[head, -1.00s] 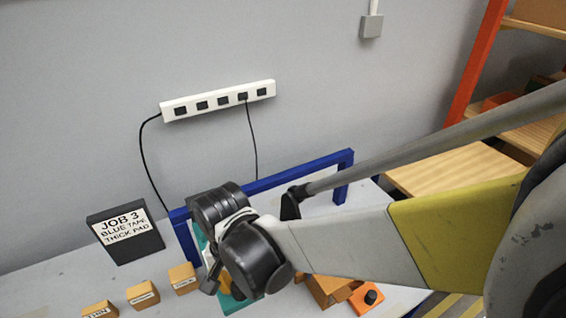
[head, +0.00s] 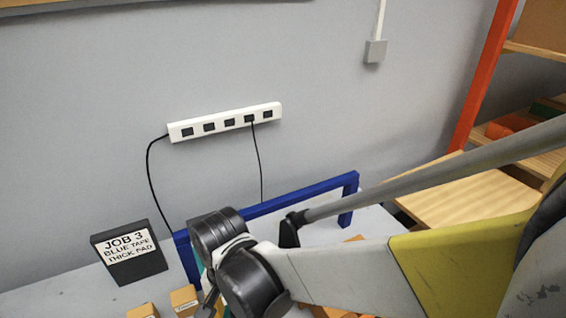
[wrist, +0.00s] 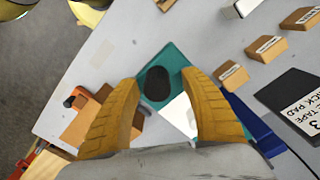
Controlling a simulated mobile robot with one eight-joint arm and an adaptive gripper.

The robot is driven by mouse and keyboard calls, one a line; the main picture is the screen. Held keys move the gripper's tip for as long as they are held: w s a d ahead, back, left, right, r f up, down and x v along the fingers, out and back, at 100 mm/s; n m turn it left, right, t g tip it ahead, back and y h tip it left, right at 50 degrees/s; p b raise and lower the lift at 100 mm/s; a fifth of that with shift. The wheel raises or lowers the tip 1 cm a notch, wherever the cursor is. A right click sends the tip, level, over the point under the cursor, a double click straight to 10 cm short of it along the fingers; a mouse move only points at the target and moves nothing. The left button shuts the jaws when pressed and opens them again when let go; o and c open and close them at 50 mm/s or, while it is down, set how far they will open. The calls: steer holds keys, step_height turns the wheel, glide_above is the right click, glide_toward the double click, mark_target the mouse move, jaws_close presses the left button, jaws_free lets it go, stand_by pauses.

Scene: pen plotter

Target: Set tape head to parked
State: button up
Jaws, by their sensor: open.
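A blue gantry frame (head: 290,200) stands on the table behind my wrist in the head view. Its blue bar (wrist: 258,132) also shows at lower right in the wrist view. A teal plate (wrist: 172,57) lies under my gripper, with a dark oval piece (wrist: 157,85) on it. I cannot tell whether that piece is the tape head. My gripper (wrist: 158,78) is open, its two yellow fingers apart on either side of the dark piece as seen from above. Contact cannot be judged. In the head view my wrist hides the fingers and most of the plate.
An orange block with a black knob (wrist: 77,99) sits left of my fingers in the wrist view. Several labelled wooden blocks (wrist: 266,48) stand to the right. A power strip (head: 225,122) hangs on the wall.

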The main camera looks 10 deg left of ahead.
step_height(320, 180, up, 12)
stand_by(0.4)
